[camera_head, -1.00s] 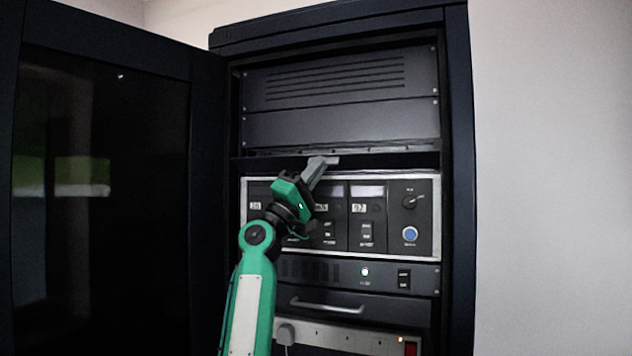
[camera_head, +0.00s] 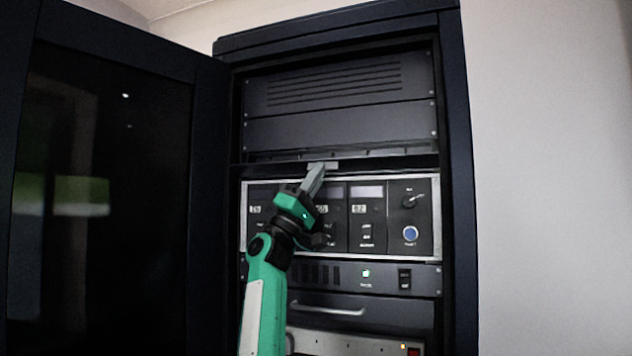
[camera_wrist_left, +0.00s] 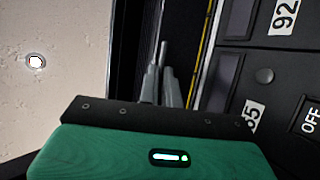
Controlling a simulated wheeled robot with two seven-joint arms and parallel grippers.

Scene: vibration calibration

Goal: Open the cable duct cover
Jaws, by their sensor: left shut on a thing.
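The cable duct cover (camera_head: 400,163) appears to be the dark horizontal strip in the rack, between the upper blank panel and the silver-framed instrument. A small light grey tab (camera_head: 333,164) shows at its middle. My left gripper (camera_head: 321,168) reaches up from below, with its fingertips at this tab and shut on it. In the left wrist view, the grey fingers (camera_wrist_left: 162,80) are close together, with a thin light piece at their tips. The fingers hide part of the tab and strip. How far the cover is open is hard to tell. My right gripper is out of view.
The cabinet door (camera_head: 110,200) stands open at the left. Close below the strip is the instrument (camera_head: 385,245) with switches and a blue knob (camera_head: 410,233). A wall is at the right.

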